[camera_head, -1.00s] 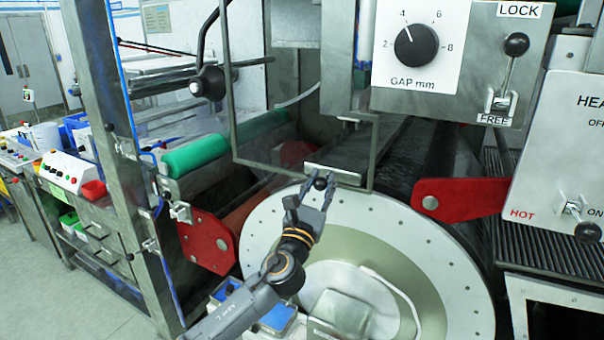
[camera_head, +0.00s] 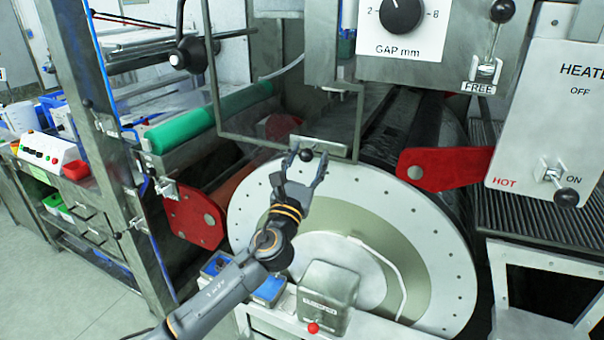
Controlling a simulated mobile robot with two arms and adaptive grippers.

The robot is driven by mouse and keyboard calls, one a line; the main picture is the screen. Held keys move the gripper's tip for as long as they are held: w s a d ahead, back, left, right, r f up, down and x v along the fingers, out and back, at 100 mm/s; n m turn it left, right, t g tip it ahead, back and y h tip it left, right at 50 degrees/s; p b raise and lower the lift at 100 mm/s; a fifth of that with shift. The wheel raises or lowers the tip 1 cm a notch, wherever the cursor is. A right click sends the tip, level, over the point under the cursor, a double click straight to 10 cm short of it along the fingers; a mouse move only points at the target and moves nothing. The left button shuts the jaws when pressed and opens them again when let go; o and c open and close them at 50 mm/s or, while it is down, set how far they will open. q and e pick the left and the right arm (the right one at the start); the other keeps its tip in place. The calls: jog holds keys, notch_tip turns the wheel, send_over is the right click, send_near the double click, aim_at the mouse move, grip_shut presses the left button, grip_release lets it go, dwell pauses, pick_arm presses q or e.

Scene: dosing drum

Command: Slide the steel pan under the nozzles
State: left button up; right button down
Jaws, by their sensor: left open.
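My left gripper (camera_head: 307,160) is open, its fingers pointing up on either side of a small black ball knob in the picture. I cannot tell whether they touch it. The knob (camera_head: 307,156) sits at a narrow steel front plate (camera_head: 322,147) above the drum's round end. This plate looks like the front of the steel pan, but most of any pan behind it is hidden. I cannot make out the nozzles. My right gripper is not in view.
The drum's large pale end disc (camera_head: 385,195) fills the middle. A steel tube frame (camera_head: 216,90) hangs around the plate. Red brackets (camera_head: 447,168) flank the drum. A green roller (camera_head: 210,117) lies left. The gap panel (camera_head: 420,35) and heater panel (camera_head: 545,120) stand right.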

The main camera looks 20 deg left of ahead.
pick_arm(q)
jog(key=v, duration=1.1)
jog(key=shift+s+d, duration=0.15)
jog(key=shift+s, duration=0.05)
jog(key=shift+f, duration=0.1)
